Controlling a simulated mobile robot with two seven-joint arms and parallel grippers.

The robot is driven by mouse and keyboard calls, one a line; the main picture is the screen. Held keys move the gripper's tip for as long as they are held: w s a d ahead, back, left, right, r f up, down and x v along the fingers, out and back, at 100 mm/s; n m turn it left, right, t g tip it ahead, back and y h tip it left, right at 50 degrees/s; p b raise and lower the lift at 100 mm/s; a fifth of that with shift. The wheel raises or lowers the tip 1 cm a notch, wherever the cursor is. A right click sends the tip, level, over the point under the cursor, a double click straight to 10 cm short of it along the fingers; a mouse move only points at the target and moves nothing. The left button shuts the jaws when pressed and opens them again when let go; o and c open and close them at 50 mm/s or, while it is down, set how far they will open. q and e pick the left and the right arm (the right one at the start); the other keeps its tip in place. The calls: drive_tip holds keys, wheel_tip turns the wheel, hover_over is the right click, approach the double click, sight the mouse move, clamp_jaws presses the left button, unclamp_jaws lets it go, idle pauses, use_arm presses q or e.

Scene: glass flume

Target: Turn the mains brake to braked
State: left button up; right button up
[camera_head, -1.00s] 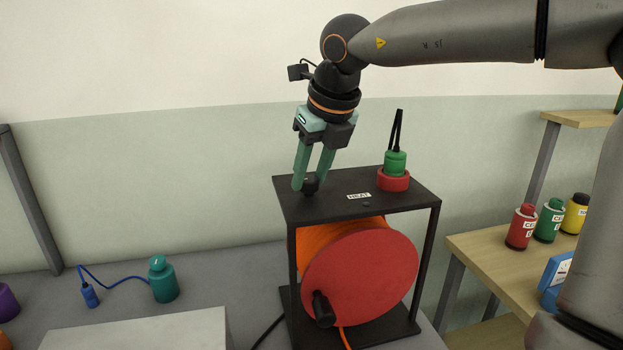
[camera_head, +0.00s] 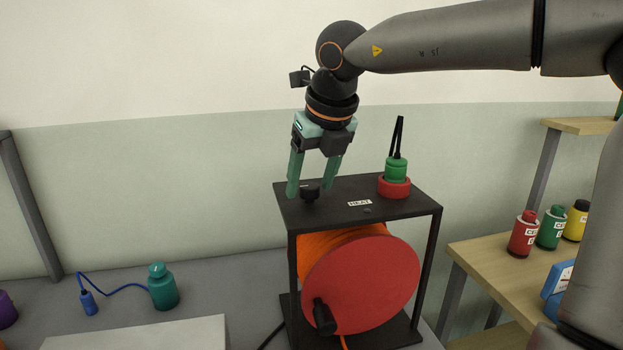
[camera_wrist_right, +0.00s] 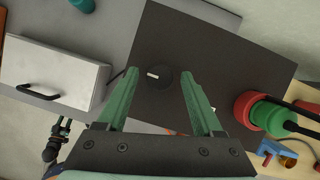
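A black knob (camera_head: 309,194) stands on the flat black top of the reel frame (camera_head: 335,208), near its left end. A white label reading HEAT (camera_head: 360,203) lies to the right of the knob. My right gripper (camera_head: 312,187) points down over the knob, open, with one green finger on each side. In the right wrist view the knob (camera_wrist_right: 161,78) shows a short white mark and sits between the fingertips (camera_wrist_right: 159,73), with clear gaps to both. I see no lettering naming a brake.
A green plug (camera_head: 396,170) stands in a red socket (camera_head: 394,187) on the frame's right. An orange cable reel with a red disc (camera_head: 365,285) sits below. Bottles stand on a wooden shelf at right. A teal bottle (camera_head: 162,287) stands on the grey bench at left.

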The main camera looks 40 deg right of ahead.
drive_tip(key=p+v, duration=0.1)
drive_tip(key=v, duration=1.1)
drive_tip(key=shift+r+p, duration=0.25)
drive_tip(key=shift+p, duration=0.05)
drive_tip(key=shift+s, duration=0.1)
